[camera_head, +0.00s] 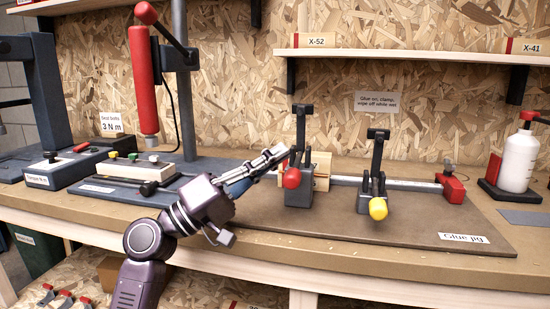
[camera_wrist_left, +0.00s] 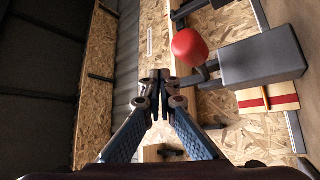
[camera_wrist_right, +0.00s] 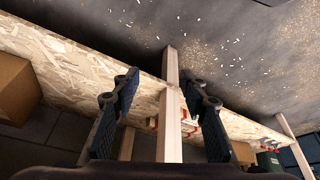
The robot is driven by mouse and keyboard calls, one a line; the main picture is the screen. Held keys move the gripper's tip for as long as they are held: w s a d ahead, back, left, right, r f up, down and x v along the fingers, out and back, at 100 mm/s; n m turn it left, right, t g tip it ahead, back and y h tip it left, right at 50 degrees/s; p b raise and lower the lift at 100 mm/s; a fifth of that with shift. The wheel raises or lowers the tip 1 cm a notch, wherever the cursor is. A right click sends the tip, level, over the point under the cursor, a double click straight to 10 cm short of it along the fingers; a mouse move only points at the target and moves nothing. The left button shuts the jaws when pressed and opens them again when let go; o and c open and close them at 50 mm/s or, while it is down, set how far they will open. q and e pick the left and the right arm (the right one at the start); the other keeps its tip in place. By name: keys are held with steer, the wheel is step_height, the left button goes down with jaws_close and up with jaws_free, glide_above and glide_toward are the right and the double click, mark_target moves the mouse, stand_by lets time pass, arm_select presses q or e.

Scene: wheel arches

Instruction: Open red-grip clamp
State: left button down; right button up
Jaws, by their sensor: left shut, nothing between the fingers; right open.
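The red-grip clamp (camera_head: 299,192) stands on the brown glue jig board (camera_head: 350,238), with its red grip (camera_head: 291,178) facing the bench front. A dark arm stands upright at its back. In the left wrist view the red grip (camera_wrist_left: 189,47) is at upper right, beside the grey clamp body (camera_wrist_left: 265,58). My left gripper (camera_head: 281,153) is shut and empty, with its fingertips just left of and above the red grip in the head view. Whether they touch the clamp is unclear. My right gripper (camera_wrist_right: 163,88) is open and empty, seen only in its wrist view.
A yellow-grip clamp (camera_head: 376,190) stands to the right, with a metal bar and red end block (camera_head: 451,188) behind. A red hanging screwdriver (camera_head: 145,92) and stand are at left. A white bottle (camera_head: 517,160) is at far right. A wooden post (camera_wrist_right: 170,120) shows between my right fingers.

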steer(key=w+a+r+t+y+b, duration=0.1)
steer(key=w+a+r+t, duration=0.1)
steer(key=w+r+t, duration=0.3)
steer(key=w+a+r+t+y+b, duration=0.1)
steer(key=w+a+r+t+b, duration=0.15)
steer(key=w, duration=0.55)
arm_select(q)
step_height(320, 180, down, 4)
steer(key=shift+s+f+b, duration=0.1)
steer(key=shift+b, duration=0.4)
steer(key=shift+f, duration=0.15)
arm_select(e)
steer(key=w+a+r+t, duration=0.1)
steer(key=r+t, duration=0.1)
steer(key=r, duration=0.3)
steer(key=w+a+r+t+y, duration=0.1)
steer(key=w+r+t, duration=0.1)
steer(key=r, duration=0.4)
steer(key=shift+w+a+n+t, duration=0.3)
steer(key=shift+n+t, duration=0.1)
steer(key=shift+t, duration=0.15)
arm_select(q)
steer(key=shift+a+f, duration=0.2)
steer(key=shift+a, duration=0.05)
steer(key=r+v, duration=0.1)
steer(key=v, duration=1)
steer(key=shift+s+a, duration=0.2)
steer(key=shift+a, duration=0.2)
arm_select(e)
steer(key=shift+d, duration=0.15)
